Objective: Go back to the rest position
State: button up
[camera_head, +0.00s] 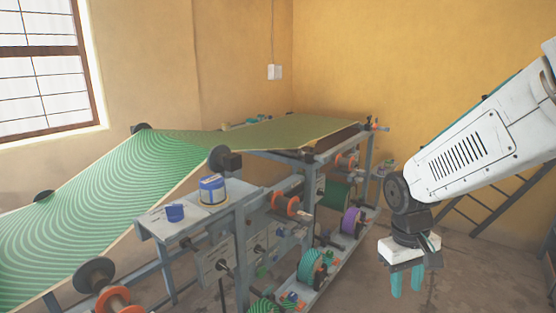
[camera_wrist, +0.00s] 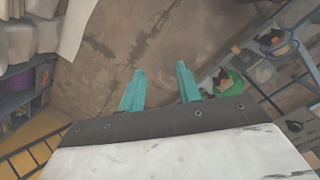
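My gripper (camera_head: 407,282) hangs at the right of the head view, fingers pointing down, in free air to the right of the plate press. Its two teal fingers stand apart with nothing between them. In the wrist view the gripper (camera_wrist: 160,86) is open and empty above the bare floor. The press (camera_head: 320,146) stands in the middle of the head view, with a green patterned sheet (camera_head: 120,178) running up over its rollers from the left.
A side table (camera_head: 165,222) holds a blue cup (camera_head: 175,212) and a blue-and-white tin (camera_head: 212,190). Coloured spools, such as a purple one (camera_head: 352,221), sit on the lower rack. A dark ladder-like frame (camera_head: 490,205) leans at the right wall. Floor below my gripper is clear.

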jog(key=s+r+m+t, duration=0.1)
jog(key=s+r, duration=0.4)
jog(key=s, duration=0.4)
jog(key=s+r+m+t+y, duration=0.1)
jog(key=s+r, duration=0.5)
jog(key=s, duration=0.3)
jog(key=shift+r+m, duration=0.3)
jog(key=shift+d, duration=0.2)
